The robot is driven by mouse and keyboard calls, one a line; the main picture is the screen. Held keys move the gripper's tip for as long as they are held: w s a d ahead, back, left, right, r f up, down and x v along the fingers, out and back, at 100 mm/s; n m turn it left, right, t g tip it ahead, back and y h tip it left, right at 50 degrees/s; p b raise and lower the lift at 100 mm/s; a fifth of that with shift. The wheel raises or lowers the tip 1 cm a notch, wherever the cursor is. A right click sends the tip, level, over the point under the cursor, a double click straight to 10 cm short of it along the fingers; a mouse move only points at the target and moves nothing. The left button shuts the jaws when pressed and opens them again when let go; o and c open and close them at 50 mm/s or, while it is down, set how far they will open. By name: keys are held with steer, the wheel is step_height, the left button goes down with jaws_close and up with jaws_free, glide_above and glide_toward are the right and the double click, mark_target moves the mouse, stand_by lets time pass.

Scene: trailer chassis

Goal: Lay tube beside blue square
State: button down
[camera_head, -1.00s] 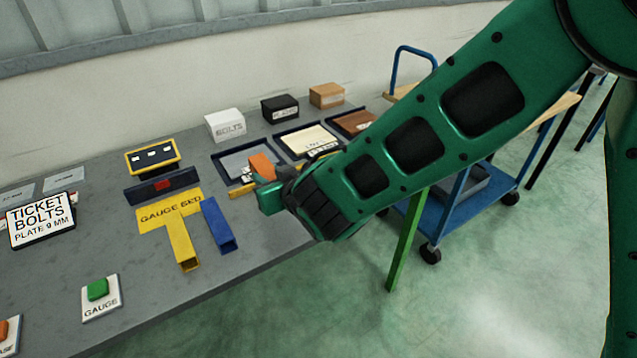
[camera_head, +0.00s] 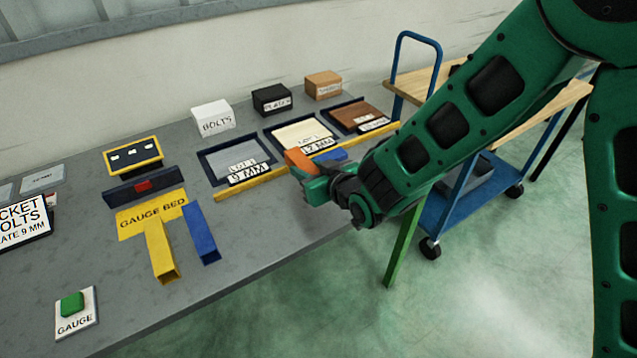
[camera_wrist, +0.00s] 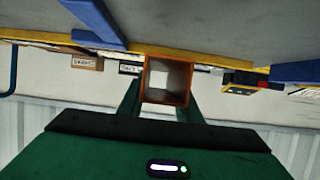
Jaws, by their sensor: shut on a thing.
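My gripper (camera_head: 312,181) is shut on an orange square tube (camera_head: 298,159) and holds it over the table near its front edge. In the wrist view the tube's hollow end (camera_wrist: 167,80) sits between the fingers. A blue piece (camera_head: 330,156) lies against the long yellow strip (camera_head: 250,187), just right of the tube in the head view; my gripper and arm partly hide it. It looks like the blue square and also shows in the wrist view (camera_wrist: 95,22). Another blue bar (camera_head: 202,234) lies right of the yellow tube-like piece (camera_head: 160,250) at the gauge bed.
Lot trays (camera_head: 232,152) stand behind the yellow strip, with white, black and tan boxes behind them. A black block with a yellow rim (camera_head: 133,156) and a green gauge button (camera_head: 72,304) are at left. A blue cart (camera_head: 460,205) stands at right.

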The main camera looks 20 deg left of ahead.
steer(key=shift+w+d+f, duration=0.55)
steer(key=shift+d+f, duration=0.05)
steer(key=shift+d, duration=0.1)
steer(key=shift+f, duration=1.95)
steer(key=shift+f, duration=0.15)
steer(key=c, duration=1.3)
jaws_free()
